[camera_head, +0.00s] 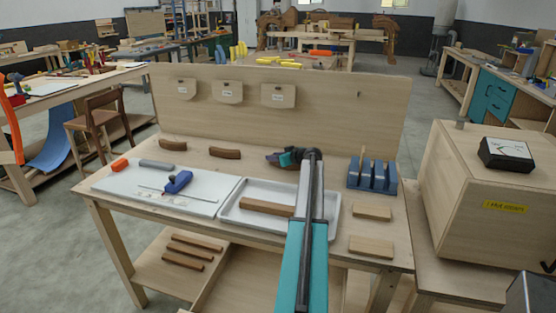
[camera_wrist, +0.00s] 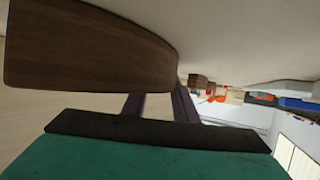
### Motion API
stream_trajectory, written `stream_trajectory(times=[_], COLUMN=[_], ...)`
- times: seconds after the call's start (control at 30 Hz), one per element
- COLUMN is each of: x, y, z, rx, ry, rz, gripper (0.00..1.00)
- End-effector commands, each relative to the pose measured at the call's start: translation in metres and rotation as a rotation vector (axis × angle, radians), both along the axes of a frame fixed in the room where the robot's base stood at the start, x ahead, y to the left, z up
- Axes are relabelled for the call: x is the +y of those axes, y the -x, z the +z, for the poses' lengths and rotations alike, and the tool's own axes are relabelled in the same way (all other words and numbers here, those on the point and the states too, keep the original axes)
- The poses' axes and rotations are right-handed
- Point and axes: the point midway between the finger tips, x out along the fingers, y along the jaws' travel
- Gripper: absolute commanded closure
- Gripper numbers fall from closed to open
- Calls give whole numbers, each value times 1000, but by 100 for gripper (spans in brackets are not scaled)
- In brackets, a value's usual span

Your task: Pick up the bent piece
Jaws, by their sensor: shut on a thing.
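My gripper (camera_head: 274,158) is over the back of the bench, behind the metal tray, its jaws pointing left. In the wrist view its dark fingers (camera_wrist: 158,106) are shut on a dark brown bent piece (camera_wrist: 90,48), which fills the upper left. In the head view I cannot make out the held piece apart from the dark gripper. Two more brown bent pieces lie on the bench to the left, one nearer (camera_head: 225,153) and one farther left (camera_head: 173,145). The end of a brown piece (camera_wrist: 200,80) also shows beyond the fingers in the wrist view.
The metal tray (camera_head: 230,217) holds a straight wooden bar (camera_head: 267,207). A white board (camera_head: 120,189) with a blue tool (camera_head: 178,182) lies left of it. A blue rack (camera_head: 372,176) and two wooden blocks (camera_head: 371,248) are at right. A tall wooden panel (camera_head: 320,110) closes the back.

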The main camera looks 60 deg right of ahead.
Motion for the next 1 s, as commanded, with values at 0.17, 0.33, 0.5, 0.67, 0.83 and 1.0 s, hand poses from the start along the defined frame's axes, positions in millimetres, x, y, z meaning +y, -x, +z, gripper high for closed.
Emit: stream_trajectory(times=[0.17,0.33,0.5,0.67,0.83,1.0], x=[0,-1,5,16,31,46], y=[0,0,7,23,41,61], z=[9,23,33,35,37,39], rx=[-2,-2,-2,-2,-3,-2], ry=[1,3,1,2,2,2], rz=[0,0,-2,-3,-3,-3], gripper=[99,99,99,99,99,99])
